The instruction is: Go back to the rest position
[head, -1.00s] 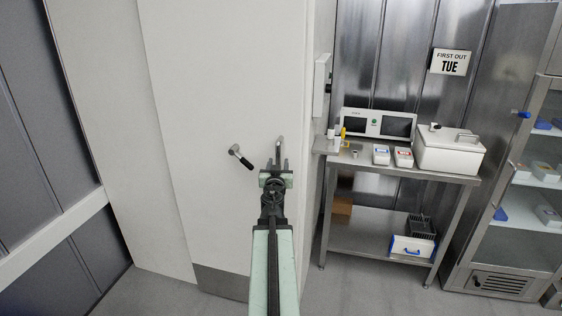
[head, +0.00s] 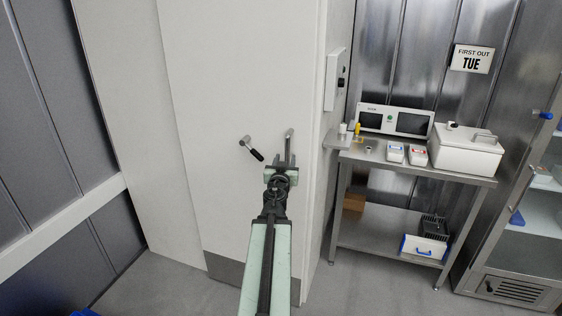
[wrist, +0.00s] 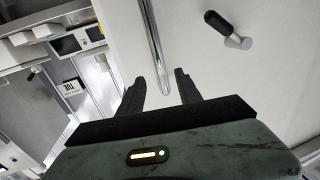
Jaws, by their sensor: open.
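My gripper (head: 283,165) reaches forward in front of a large white door (head: 230,80). A black-ended door lever (head: 252,149) sits on the door just left of my gripper. The lever also shows at the upper right of the wrist view (wrist: 219,24). A steel bar handle (wrist: 153,45) runs down the door ahead of my fingers. In the head view the bar handle (head: 290,135) shows above the fingertips. I cannot tell whether they touch it.
A steel table (head: 460,175) at the right bears a white box (head: 466,152), small containers and a twin-screen device (head: 393,119). A glass-fronted cabinet (head: 530,220) stands at the far right. A grey wall is at the left. The grey floor (head: 165,285) before the door is bare.

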